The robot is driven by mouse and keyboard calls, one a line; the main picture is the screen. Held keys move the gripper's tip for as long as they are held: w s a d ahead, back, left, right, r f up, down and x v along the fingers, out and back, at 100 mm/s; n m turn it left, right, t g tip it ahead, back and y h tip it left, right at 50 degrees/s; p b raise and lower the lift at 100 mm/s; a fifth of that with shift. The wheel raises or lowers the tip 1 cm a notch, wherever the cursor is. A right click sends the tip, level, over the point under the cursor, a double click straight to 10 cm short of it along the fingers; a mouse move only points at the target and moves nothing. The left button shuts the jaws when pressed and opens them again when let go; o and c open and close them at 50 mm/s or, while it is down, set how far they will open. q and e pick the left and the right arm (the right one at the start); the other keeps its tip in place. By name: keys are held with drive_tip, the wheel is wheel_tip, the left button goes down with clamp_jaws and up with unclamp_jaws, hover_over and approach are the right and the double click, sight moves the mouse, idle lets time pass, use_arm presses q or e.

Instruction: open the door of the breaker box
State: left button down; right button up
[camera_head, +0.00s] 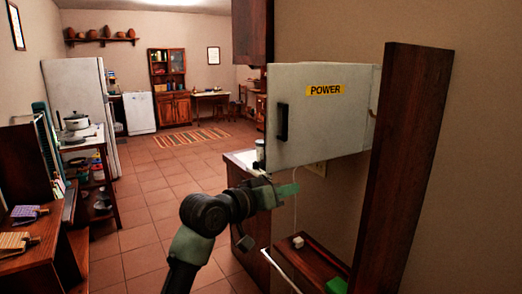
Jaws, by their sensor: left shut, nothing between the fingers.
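The breaker box is a pale grey metal box on the wall, right of centre. I cannot tell whether the door stands ajar. My left gripper (288,189) is below the door's lower left part, apart from the handle. Its greenish fingers are shut and hold nothing. My right gripper is not in view.
A tall dark wood post (404,160) stands close to the box's right side. A counter (240,160) lies below and behind the door. A dark wood shelf (318,262) is under the box. The tiled floor (150,215) to the left is clear.

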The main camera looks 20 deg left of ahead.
use_arm(q)
drive_tip(key=s+a+r+n+g+h+b, duration=0.1)
drive_tip(key=s+a+r+n+g+h, duration=0.25)
drive_tip(key=a, duration=0.55)
drive_tip(key=a+r+n+g+h+b, duration=0.1)
drive_tip(key=a+r+n+h, duration=0.25)
drive_tip(key=a+r, duration=0.45)
drive_tip(key=w+d+p, duration=0.2)
drive_tip(key=d+p, duration=0.4)
drive_tip(key=d, duration=0.4)
drive_tip(key=shift+d+f, duration=0.2)
drive_tip(key=shift+f, duration=0.25)
drive_tip(key=shift+w, duration=0.15)
